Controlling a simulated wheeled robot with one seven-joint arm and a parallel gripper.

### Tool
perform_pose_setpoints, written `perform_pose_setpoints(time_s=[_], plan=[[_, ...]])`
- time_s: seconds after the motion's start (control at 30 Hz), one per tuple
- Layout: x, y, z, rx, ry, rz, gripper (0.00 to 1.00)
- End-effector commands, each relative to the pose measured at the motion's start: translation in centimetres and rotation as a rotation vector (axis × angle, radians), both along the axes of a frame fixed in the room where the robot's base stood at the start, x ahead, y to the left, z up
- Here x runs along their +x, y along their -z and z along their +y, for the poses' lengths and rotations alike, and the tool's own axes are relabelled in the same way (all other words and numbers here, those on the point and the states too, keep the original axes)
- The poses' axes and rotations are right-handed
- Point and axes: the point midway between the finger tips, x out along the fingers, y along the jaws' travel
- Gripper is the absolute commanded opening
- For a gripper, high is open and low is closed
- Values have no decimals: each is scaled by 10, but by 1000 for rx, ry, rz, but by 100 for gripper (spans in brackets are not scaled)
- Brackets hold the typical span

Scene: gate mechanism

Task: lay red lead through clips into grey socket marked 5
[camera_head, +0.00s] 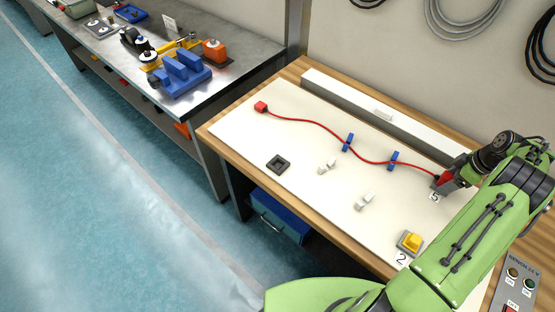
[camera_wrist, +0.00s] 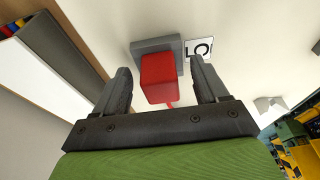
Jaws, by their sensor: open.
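The red lead (camera_head: 313,122) runs across the white board from a red block (camera_head: 262,107) at the far left. It passes at two blue clips, the left one (camera_head: 348,142) and the right one (camera_head: 393,160); the cord seems to lie in both. Its red plug (camera_head: 446,177) is at the grey socket marked 5 at the board's right. In the wrist view the plug (camera_wrist: 158,78) stands against the grey socket (camera_wrist: 145,46) and looks seated, though its depth is hidden. My gripper (camera_wrist: 160,66) is open, with a finger on either side of the plug and visible gaps.
White clips (camera_head: 327,166) (camera_head: 365,201) stand nearer the front. A yellow plug (camera_head: 412,240) sits in a grey socket marked 2. A dark empty socket (camera_head: 278,163) is at the left. A long grey duct (camera_head: 375,108) runs along the back. A button panel (camera_head: 515,285) is at the lower right.

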Motion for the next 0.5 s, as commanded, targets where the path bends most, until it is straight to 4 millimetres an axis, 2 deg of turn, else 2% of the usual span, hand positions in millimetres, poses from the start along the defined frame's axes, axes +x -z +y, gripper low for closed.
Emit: perform_pose_setpoints(time_s=[0.17,0.5], plan=[[-2,-17,-4,-2,1,-4,73],[-17,-111,-22,-3,1,-5,73]])
